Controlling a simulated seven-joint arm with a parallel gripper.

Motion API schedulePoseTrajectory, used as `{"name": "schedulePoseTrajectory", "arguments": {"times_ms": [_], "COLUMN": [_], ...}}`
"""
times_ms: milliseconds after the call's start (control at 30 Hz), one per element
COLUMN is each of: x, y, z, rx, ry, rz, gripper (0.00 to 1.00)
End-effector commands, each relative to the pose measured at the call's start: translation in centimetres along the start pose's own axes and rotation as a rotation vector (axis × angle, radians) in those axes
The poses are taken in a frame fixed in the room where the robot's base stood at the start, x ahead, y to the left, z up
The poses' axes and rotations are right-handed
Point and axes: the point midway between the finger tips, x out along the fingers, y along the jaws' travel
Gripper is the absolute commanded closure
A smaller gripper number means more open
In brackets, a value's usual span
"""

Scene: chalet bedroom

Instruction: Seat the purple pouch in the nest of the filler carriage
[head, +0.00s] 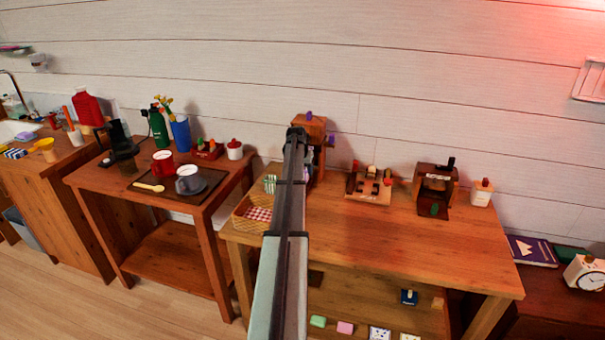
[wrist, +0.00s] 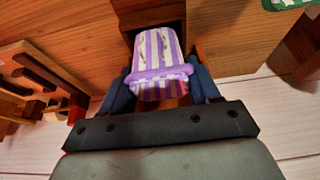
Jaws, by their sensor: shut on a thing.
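The purple pouch (wrist: 156,50), with white and purple stripes and a purple band across it, is between the dark blue fingers of my gripper (wrist: 160,88) in the wrist view. My gripper is shut on it. The pouch's far end is at a dark opening in a wooden body (wrist: 225,30); I cannot tell whether it touches the wood or rests in a nest. In the head view my arm reaches to a wooden machine with a purple knob (head: 312,125), apparently the filler. My arm covers much of that machine, and the carriage nest is not clearly visible.
The workbench (head: 400,240) also carries a wicker basket (head: 243,222) at left, a wooden block rack (head: 370,190), a dark wooden device (head: 435,190) and a white pot (head: 481,195). Its front middle is clear. A side table with mugs (head: 190,180) stands left.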

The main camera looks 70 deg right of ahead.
Motion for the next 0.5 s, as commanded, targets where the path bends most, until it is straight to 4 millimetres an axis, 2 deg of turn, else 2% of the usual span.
{"name": "schedulePoseTrajectory", "arguments": {"times_ms": [133, 500], "x": [1.25, 1.53], "y": [0.00, 0.00], "z": [0.52, 0.62], "rx": [0.000, 0.000], "ry": [0.001, 0.001], "rz": [0.000, 0.000], "gripper": [0.68, 0.68]}}
